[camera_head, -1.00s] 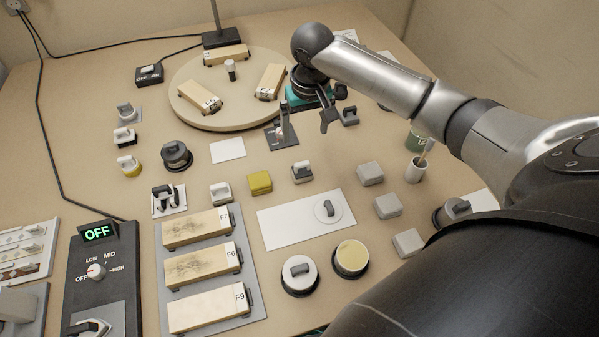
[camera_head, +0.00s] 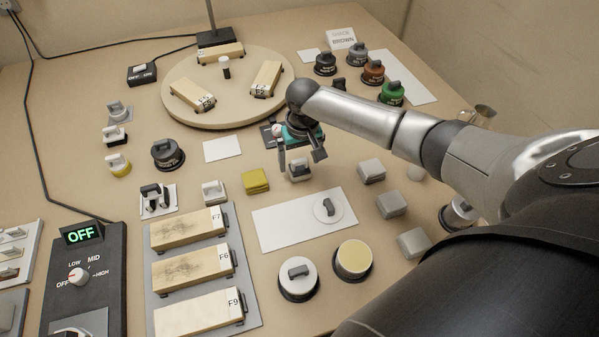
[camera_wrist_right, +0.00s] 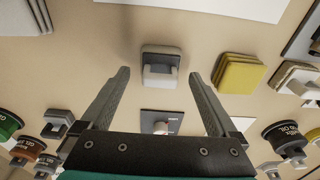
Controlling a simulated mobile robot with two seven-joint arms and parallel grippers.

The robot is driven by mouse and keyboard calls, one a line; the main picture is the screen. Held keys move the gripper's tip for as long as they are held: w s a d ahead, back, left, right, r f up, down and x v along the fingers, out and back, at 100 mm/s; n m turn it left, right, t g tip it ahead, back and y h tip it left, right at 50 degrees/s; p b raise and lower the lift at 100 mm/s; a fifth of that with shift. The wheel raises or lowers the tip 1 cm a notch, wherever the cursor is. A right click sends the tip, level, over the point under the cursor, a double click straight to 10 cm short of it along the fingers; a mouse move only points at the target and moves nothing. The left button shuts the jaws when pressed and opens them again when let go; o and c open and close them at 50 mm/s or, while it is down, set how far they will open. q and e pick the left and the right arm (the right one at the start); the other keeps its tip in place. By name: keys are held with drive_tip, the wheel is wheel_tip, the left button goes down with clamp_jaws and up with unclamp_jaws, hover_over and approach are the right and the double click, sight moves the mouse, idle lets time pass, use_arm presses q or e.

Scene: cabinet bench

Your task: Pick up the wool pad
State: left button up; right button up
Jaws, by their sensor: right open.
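My left gripper is out of view.
A yellow pad stack (camera_head: 255,181) and a white-based handled pad (camera_head: 214,192) stand to the left. Grey blocks (camera_head: 371,171) stand to the right. A white sheet (camera_head: 280,228) lies in front. Dark and coloured lidded pots (camera_head: 391,93) stand behind my right arm.

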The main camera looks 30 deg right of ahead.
sight(300, 160)
drive_tip(key=shift+f, duration=0.3)
drive_tip(key=shift+c, duration=0.2)
drive_tip(key=c, duration=1.4)
drive_tip(key=shift+r, duration=0.1)
wheel_tip(300, 160, up, 20)
drive_tip(key=p, duration=0.6)
